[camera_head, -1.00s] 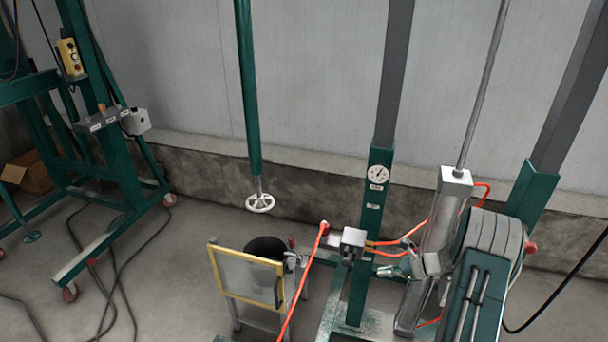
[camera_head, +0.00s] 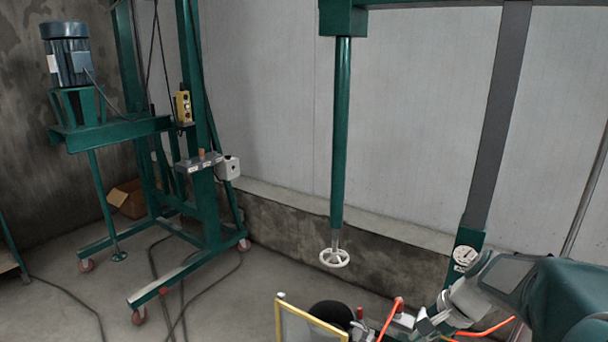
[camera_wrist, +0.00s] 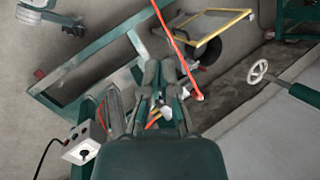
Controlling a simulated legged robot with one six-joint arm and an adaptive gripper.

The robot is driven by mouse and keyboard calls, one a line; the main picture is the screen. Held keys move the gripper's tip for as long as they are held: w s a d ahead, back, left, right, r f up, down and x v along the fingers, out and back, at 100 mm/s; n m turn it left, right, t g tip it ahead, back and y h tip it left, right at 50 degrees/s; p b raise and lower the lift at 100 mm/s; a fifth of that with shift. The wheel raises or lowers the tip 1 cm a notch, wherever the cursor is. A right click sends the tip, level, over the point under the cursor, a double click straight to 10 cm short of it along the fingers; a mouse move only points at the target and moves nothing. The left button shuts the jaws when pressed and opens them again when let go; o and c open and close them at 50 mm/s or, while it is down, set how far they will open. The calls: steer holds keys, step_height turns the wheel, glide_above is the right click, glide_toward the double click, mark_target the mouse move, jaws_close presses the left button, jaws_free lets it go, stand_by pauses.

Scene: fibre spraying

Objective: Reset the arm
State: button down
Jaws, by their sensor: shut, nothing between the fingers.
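My arm (camera_head: 560,295) enters the head view at the lower right and reaches left and down. My gripper (camera_wrist: 160,70) is in the middle of the wrist view, with its dark fingers shut and nothing held. In the head view my gripper is small and partly cut off at the bottom edge, near an orange hose (camera_head: 391,315). In the wrist view the hose (camera_wrist: 172,40) runs past the fingers, and I cannot tell how close it is.
A white handwheel (camera_head: 334,258) hangs on a green rod. A yellow-edged frame (camera_head: 310,317) stands at the bottom, also seen in the wrist view (camera_wrist: 215,22). A wheeled green stand (camera_head: 205,225) is at left. A gauge post (camera_head: 465,255) is near my arm. Floor cables lie left of centre.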

steer(key=s+a+r+n+t+h, duration=0.1)
steer(key=s+a+r+n+h, duration=0.1)
steer(key=s+n, duration=0.3)
steer(key=s+a+r+n+t+h, duration=0.2)
steer(key=s+a+r+n+h, duration=0.1)
steer(key=s, duration=0.9)
step_height(320, 180, up, 2)
steer(key=a+n, duration=0.1)
steer(key=n, duration=0.2)
steer(key=shift+s+a+r+t, duration=0.15)
steer(key=shift+a+t, duration=0.1)
steer(key=shift+t, duration=0.05)
